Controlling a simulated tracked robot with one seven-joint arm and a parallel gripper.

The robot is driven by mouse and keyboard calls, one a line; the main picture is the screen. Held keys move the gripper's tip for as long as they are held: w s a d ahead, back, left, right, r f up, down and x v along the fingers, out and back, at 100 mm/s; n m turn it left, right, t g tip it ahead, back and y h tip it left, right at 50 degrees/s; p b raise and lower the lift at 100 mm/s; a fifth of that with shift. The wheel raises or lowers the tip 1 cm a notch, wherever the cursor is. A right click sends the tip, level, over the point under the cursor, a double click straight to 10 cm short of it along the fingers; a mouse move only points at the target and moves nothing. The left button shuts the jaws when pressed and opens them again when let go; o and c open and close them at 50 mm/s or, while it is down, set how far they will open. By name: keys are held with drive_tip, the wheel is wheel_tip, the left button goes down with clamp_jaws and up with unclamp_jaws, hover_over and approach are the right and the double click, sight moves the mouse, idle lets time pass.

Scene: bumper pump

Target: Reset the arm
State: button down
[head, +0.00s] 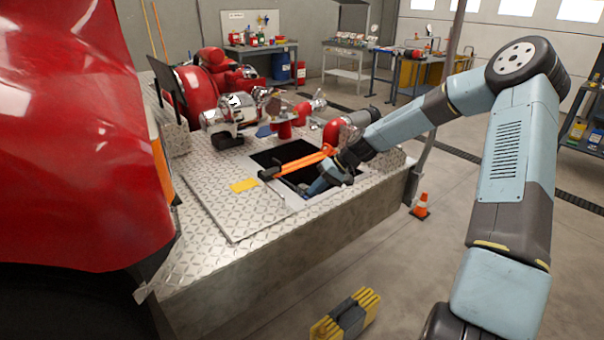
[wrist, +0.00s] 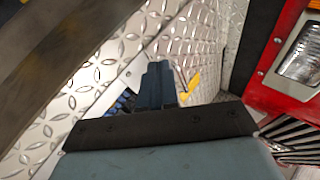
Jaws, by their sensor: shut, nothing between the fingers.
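My gripper (head: 316,187) is at the dark square opening (head: 262,158) in the diamond-plate deck, at its near right side. In the wrist view my gripper's blue fingers (wrist: 157,80) are together with nothing between them. My blue-grey arm reaches in from the right, bent high at the elbow and down to the deck. An orange bar (head: 300,164) with a dark end lies across the opening, close to my wrist; I cannot tell whether they touch.
The deck (head: 225,200) carries a yellow plate (head: 244,185), and red and chrome pump fittings (head: 232,108) stand behind. A red vehicle body (head: 70,140) fills the left. An orange cone (head: 421,206) and a yellow-black case (head: 345,315) stand on the floor. Floor at right is mostly clear.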

drive_tip(key=s+d+r+t+h, duration=0.1)
drive_tip(key=s+d+r+h, duration=0.3)
drive_tip(key=s+r, duration=0.65)
drive_tip(key=s+d+r+t+h, duration=0.2)
drive_tip(key=s+d+r+h, duration=0.25)
drive_tip(key=s+r, duration=0.65)
drive_tip(key=s+d+r+m+t, duration=0.1)
drive_tip(key=s+r, duration=0.3)
drive_tip(key=s, duration=0.4)
drive_tip(key=s+d+r+m+t, duration=0.2)
drive_tip(key=s+d+r, duration=0.1)
drive_tip(key=s, duration=0.4)
drive_tip(key=shift+v, duration=0.95)
drive_tip(key=shift+d, duration=0.15)
